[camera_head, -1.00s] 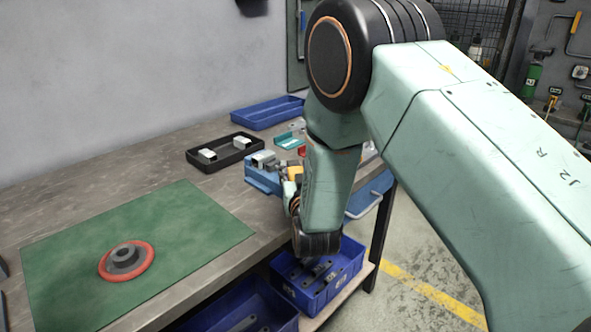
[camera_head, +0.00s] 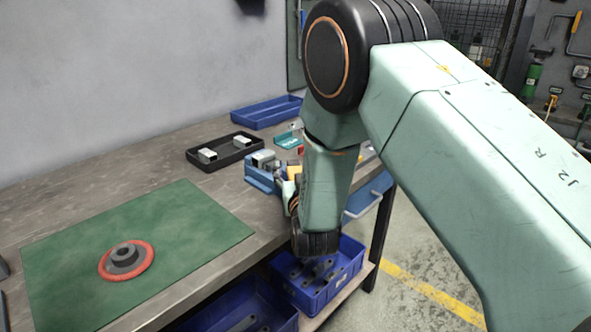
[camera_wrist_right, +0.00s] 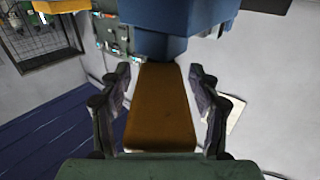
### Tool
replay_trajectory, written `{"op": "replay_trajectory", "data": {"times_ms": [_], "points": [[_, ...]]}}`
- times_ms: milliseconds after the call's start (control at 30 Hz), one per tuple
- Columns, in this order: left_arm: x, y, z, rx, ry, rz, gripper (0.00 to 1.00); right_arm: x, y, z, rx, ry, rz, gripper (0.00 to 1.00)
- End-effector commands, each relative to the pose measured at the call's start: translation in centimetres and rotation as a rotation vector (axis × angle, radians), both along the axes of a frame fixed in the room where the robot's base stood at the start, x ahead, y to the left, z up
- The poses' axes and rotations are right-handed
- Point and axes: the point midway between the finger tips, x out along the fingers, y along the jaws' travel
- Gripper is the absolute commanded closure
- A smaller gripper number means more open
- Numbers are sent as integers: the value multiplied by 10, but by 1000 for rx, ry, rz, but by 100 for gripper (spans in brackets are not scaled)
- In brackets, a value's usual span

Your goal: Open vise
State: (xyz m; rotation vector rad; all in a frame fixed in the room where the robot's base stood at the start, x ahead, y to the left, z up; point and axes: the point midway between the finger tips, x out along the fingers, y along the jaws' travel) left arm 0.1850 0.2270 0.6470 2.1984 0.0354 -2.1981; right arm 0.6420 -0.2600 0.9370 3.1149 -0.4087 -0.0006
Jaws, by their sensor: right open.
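The blue vise (camera_head: 260,181) stands on the workbench near its front edge, with grey metal at its top. My right arm hides its right side. My right gripper (camera_head: 292,190) is beside the vise, mostly hidden behind my own forearm. In the right wrist view the gripper (camera_wrist_right: 158,92) has its two dark fingers spread wide. A blue body (camera_wrist_right: 158,30), probably part of the vise, is beyond the fingertips. An orange-brown slab lies between the fingers, with space on both sides; I cannot tell whether it is mine. My left gripper is out of view.
A black tray (camera_head: 190,160) with light blocks and a blue tray (camera_head: 240,121) are behind the vise. A green mat (camera_head: 190,240) carries a red-rimmed disc (camera_head: 137,268). Blue bins (camera_head: 352,270) with dark parts sit below the bench edge. The wall is behind.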

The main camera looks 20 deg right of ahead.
Motion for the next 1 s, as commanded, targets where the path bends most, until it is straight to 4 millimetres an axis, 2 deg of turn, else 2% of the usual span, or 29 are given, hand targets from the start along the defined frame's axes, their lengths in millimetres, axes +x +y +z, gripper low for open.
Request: {"op": "replay_trajectory", "data": {"times_ms": [167,400,600,933,1000], "points": [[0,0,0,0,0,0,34,-10,3,0,-1,1,1,38],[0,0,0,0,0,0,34,-46,13,0,-1,2,2,38],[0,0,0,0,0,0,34,-68,19,0,-2,1,2,38],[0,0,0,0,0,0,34,-73,19,0,0,0,0,38],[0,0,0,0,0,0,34,-73,19,0,0,0,0,42]]}}
